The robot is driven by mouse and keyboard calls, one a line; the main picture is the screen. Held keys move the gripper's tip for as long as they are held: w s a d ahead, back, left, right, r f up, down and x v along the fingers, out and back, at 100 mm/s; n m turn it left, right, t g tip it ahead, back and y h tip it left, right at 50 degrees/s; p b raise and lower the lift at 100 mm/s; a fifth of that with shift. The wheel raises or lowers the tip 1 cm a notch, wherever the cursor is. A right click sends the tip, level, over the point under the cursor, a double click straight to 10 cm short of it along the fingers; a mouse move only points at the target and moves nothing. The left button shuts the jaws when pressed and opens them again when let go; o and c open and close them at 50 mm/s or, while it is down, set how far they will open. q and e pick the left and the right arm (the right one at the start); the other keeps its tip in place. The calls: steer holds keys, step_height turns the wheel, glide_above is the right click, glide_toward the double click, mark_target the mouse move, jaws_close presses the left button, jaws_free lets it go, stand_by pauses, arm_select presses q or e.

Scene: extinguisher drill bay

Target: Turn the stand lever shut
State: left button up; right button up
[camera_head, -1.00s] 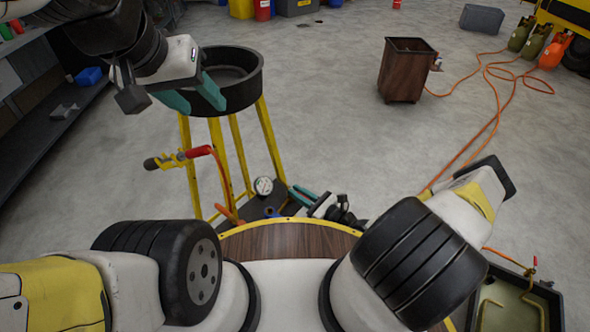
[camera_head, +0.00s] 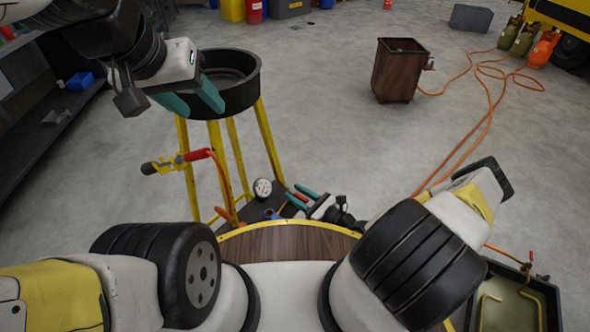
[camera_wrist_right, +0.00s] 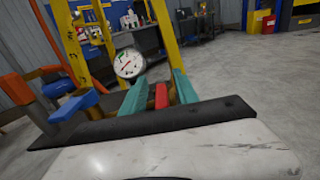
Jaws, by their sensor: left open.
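The stand has yellow legs (camera_head: 269,137) and a round black pan (camera_head: 243,96) on top. A red-handled lever (camera_head: 197,155) with a yellow fitting sits left of the legs. A blue handle (camera_wrist_right: 71,105) shows at left in the right wrist view, beside an orange pipe. I cannot tell which is the stand lever. My left gripper (camera_head: 196,100) is open, overlapping the pan's left side in the picture, away from the red handle. My right gripper (camera_head: 304,193) is low by the stand's foot. Its teal fingers are apart with a narrow red piece (camera_wrist_right: 161,95) between them, gaps on both sides.
A white dial gauge (camera_head: 262,188) is by the stand's foot, close to my right gripper. A brown bin (camera_head: 398,73) stands farther back, with an orange hose (camera_head: 483,130) on the floor. Dark shelving (camera_head: 45,140) is at left. A tray (camera_head: 520,298) lies at lower right. The middle floor is clear.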

steer(key=v, duration=0.7)
steer(key=shift+s+d, duration=0.25)
steer(key=shift+d, duration=0.05)
step_height(320, 180, up, 25)
steer(key=n+g+h, duration=0.4)
steer(key=n+g, duration=0.9)
steer(key=n, duration=0.6)
glide_above(308, 201)
steer(key=s+d, duration=0.4)
steer(key=s, duration=0.2)
steer(key=s+d+r+n+t+h, duration=0.1)
steer(key=s+r+n+t+h, duration=0.2)
steer(key=r, duration=0.8)
steer(key=s+d+r+n+t+h, duration=0.2)
steer(key=s+r+n+t+h, duration=0.2)
steer(key=r, duration=0.7)
steer(key=shift+s+d+n, duration=0.15)
steer(key=shift+s+n, duration=0.35)
steer(key=shift+s, duration=0.9)
